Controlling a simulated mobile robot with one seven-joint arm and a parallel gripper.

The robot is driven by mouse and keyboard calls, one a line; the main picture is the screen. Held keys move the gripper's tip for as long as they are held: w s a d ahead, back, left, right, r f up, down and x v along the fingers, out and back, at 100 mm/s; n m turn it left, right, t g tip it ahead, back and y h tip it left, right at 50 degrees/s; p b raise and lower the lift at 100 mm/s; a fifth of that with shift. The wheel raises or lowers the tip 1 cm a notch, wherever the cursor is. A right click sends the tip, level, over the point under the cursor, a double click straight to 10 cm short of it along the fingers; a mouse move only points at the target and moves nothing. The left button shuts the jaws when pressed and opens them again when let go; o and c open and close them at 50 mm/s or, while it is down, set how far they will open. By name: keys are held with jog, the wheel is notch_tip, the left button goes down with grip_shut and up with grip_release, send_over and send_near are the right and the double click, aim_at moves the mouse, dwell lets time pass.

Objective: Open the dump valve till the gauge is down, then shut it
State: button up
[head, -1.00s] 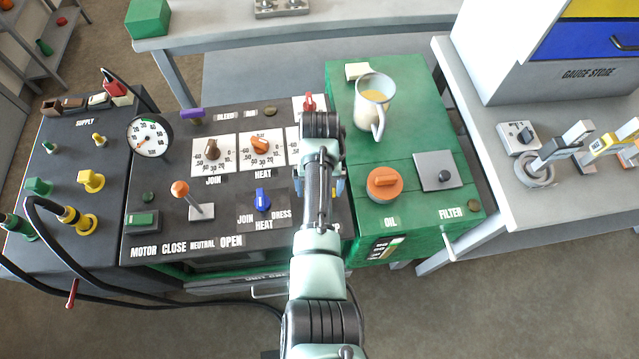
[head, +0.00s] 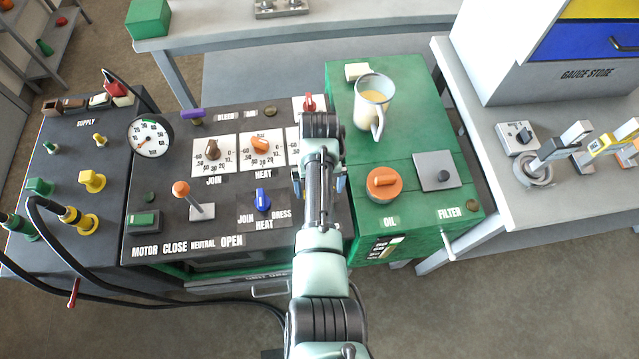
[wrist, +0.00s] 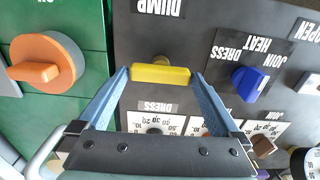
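The yellow dump valve handle (wrist: 160,74) is a bar lying across the wrist view, below the upside-down DUMP label (wrist: 158,8). My gripper (wrist: 160,76) is open, its blue fingertips just beside the two ends of the bar. I cannot tell whether they touch it. In the head view my gripper (head: 325,187) hangs over the right part of the black panel and hides the valve. The round white gauge (head: 150,137) stands at the panel's upper left. Its needle points to the lower left; the exact reading is too small to tell.
A blue selector knob (wrist: 250,84) sits beside the valve in the wrist view. An orange oil knob (head: 383,183) is on the green cabinet, with a mug (head: 372,105) behind it. An orange-topped lever (head: 182,190) and dials stand left of my arm.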

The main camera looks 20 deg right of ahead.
notch_tip(320, 180, up, 13)
dwell(0.6)
dwell(0.4)
